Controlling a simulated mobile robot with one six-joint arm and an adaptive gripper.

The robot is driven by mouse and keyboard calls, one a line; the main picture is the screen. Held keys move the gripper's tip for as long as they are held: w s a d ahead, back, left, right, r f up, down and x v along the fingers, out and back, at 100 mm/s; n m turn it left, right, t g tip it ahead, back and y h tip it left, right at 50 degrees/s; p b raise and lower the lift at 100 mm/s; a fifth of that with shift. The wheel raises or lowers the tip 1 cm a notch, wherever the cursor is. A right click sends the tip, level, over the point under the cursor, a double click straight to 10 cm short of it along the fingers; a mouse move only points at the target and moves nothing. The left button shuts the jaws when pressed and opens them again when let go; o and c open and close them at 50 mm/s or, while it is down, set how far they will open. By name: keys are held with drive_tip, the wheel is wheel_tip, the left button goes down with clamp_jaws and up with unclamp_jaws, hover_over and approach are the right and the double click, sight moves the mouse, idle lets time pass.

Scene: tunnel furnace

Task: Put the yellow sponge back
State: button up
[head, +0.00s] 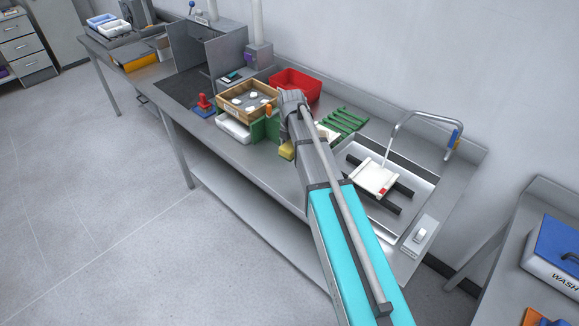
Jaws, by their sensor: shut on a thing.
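The yellow sponge (286,151) is a small block at the left side of my arm, near the front edge of the steel bench. My arm covers part of it. My gripper (289,141) is just above the sponge, under my grey wrist. Its fingers are mostly hidden by the arm, and it is shut on the sponge. Whether the sponge touches the bench cannot be seen.
A wooden tray (233,109) with white pieces stands left of my wrist, a red bin (309,83) behind it. A green rack (345,122) lies right of my arm. Further right is a sink (419,186) with a tap (389,141) and a white board (373,178).

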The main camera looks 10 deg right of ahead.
drive_tip(key=s+m, duration=0.1)
drive_tip(key=s, duration=0.6)
drive_tip(key=shift+f, duration=0.15)
drive_tip(key=shift+w, duration=0.1)
drive_tip(key=b, duration=0.8)
approach(287, 166)
drive_tip(key=shift+s+f, duration=0.85)
drive_tip(key=shift+w+f+b, duration=0.55)
drive_tip(key=shift+b, duration=0.05)
drive_tip(key=shift+w+f+b, duration=0.5)
drive_tip(key=shift+f+b, duration=0.2)
drive_tip(key=shift+b, duration=0.05)
drive_tip(key=shift+s+f+b, duration=0.1)
drive_tip(key=shift+f+b, duration=1.15)
drive_tip(key=shift+f, duration=0.05)
